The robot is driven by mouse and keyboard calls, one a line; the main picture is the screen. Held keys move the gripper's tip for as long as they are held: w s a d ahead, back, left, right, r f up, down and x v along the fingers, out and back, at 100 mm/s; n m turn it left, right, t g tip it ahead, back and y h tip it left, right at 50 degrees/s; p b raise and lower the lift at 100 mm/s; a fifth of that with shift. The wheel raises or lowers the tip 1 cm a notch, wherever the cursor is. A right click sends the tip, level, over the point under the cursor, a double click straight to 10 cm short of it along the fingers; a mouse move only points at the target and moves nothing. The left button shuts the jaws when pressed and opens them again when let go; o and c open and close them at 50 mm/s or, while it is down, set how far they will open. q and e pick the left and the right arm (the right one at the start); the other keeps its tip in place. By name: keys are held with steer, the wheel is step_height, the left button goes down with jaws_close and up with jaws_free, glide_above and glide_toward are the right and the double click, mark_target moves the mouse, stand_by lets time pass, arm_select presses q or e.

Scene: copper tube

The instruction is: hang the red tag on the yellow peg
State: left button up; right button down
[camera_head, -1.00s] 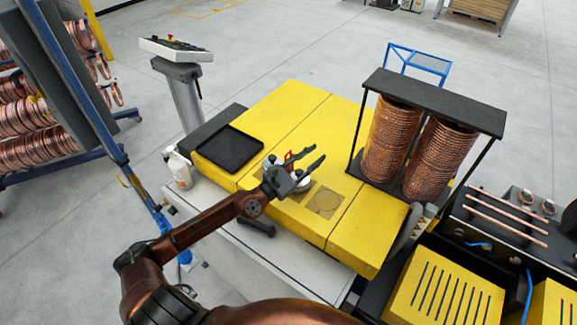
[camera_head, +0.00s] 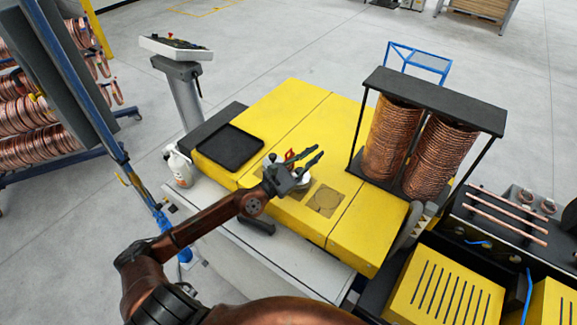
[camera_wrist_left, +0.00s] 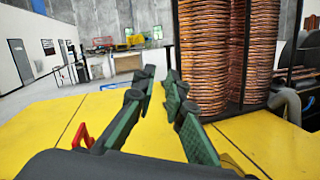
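A small red piece (camera_head: 289,154), perhaps the red tag, shows just behind my left gripper (camera_head: 316,152) in the head view. In the left wrist view the red piece (camera_wrist_left: 82,136) is left of the fingers and apart from them, standing up from the yellow surface. My left gripper (camera_wrist_left: 159,76) is over the yellow bench top, its two green-padded fingers apart with nothing between them. It partly hides the red piece and a round white object (camera_head: 303,182). I cannot make out the yellow peg for certain. My right gripper is not in view.
The yellow bench (camera_head: 300,110) carries a black tray (camera_head: 229,148) at left and brown square patches (camera_head: 325,200). Two tall copper coils (camera_head: 392,145) in a black frame stand at right. A white bottle (camera_head: 178,168) stands left of the bench. The bench's back part is clear.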

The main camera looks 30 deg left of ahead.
arm_select(q)
steer(key=shift+o, duration=1.4)
